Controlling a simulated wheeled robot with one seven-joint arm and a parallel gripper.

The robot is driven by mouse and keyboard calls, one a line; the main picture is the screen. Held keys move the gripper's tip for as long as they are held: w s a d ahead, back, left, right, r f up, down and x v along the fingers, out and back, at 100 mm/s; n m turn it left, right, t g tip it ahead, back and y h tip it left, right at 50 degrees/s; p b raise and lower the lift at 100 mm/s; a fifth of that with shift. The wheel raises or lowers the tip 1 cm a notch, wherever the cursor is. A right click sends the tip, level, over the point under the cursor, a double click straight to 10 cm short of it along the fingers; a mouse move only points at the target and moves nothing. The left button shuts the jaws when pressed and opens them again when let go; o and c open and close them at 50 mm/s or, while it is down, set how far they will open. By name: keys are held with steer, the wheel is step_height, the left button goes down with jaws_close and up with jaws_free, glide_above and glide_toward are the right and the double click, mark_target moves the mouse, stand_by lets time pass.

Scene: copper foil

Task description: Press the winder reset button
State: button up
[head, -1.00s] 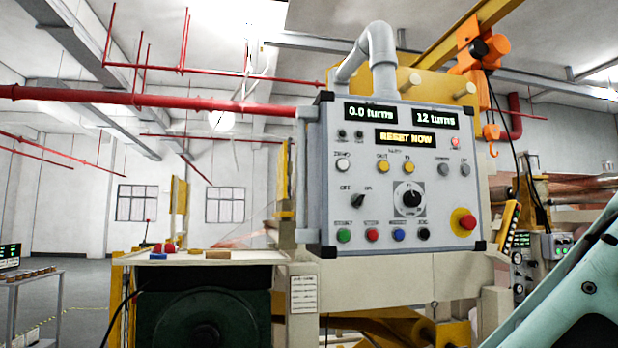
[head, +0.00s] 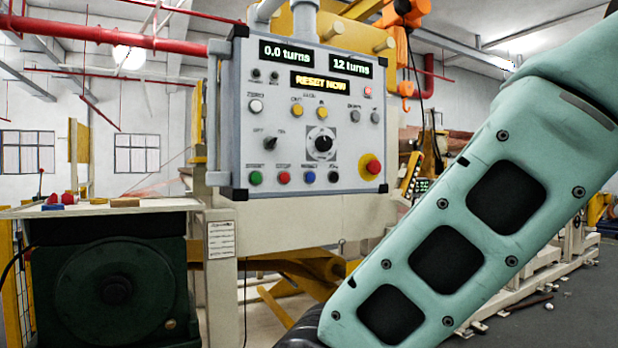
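The winder control panel (head: 235,130) is a light grey box with dark corners, upright in the middle of the head view. Its displays (head: 320,82) read "0.0 turns", "12 turns" and "RESET NOW". Along its bottom row are a green button (head: 256,178), a red button (head: 284,178), a blue button (head: 309,177) and a black knob or button (head: 333,177). The small label over the blue button seems to read "RESET", though it is blurred. A red mushroom button on yellow (head: 372,167) is at the lower right. My gripper is outside the view.
My teal arm fills the right side, in front of the floor and machinery. A bench top (head: 75,209) with small coloured items stands left of the panel, above a dark green motor housing (head: 100,285). An orange hoist (head: 405,15) hangs behind the panel at upper right.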

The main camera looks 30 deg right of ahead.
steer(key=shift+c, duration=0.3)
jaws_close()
